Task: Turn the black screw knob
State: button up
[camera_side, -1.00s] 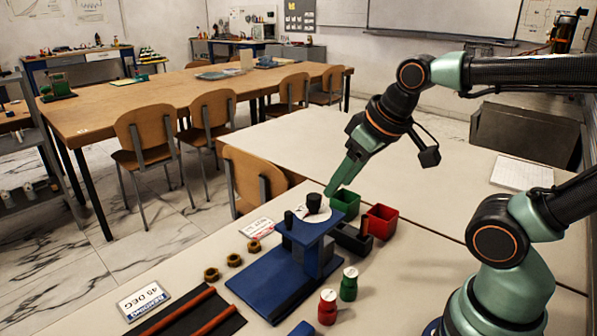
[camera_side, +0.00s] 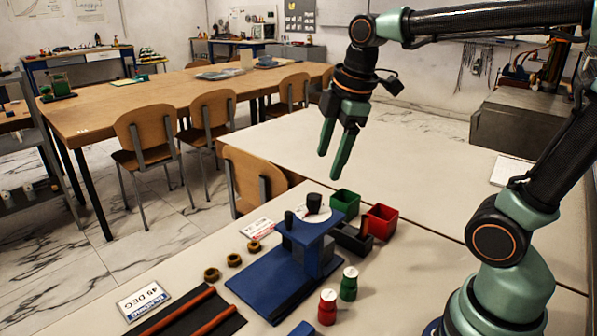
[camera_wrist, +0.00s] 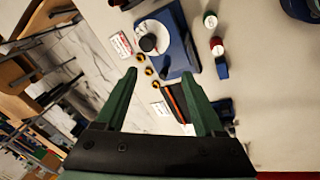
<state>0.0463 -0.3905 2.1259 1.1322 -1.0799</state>
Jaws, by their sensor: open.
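A black knob (camera_side: 314,203) stands upright on a white dial (camera_side: 322,217) on top of the blue rig (camera_side: 268,283). A second, slimmer black piece (camera_side: 288,221) stands at the rig's left. Which of them is the screw knob I cannot tell for sure. In the wrist view the black knob (camera_wrist: 148,42) on the white dial lies beyond my fingertips. My gripper (camera_side: 330,165) is open and empty, pointing down, well above the dial and apart from it. Both green fingers also show in the wrist view (camera_wrist: 159,73).
Green (camera_side: 346,201) and red (camera_side: 381,222) bins stand right of the rig. A red bottle (camera_side: 327,307) and a green bottle (camera_side: 349,284) stand in front. Brass nuts (camera_side: 234,260), a "45 DEG" card (camera_side: 144,300) and red rods (camera_side: 190,310) lie left.

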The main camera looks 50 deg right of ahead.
aim_at(314, 196)
jog(key=w+d+n+g, duration=0.3)
jog(key=w+n, duration=0.3)
jog(key=n, duration=0.9)
jog(key=f, duration=1.1)
jog(key=shift+s+a+f, duration=0.2)
jog(key=shift+a+f, duration=0.05)
grip_shut()
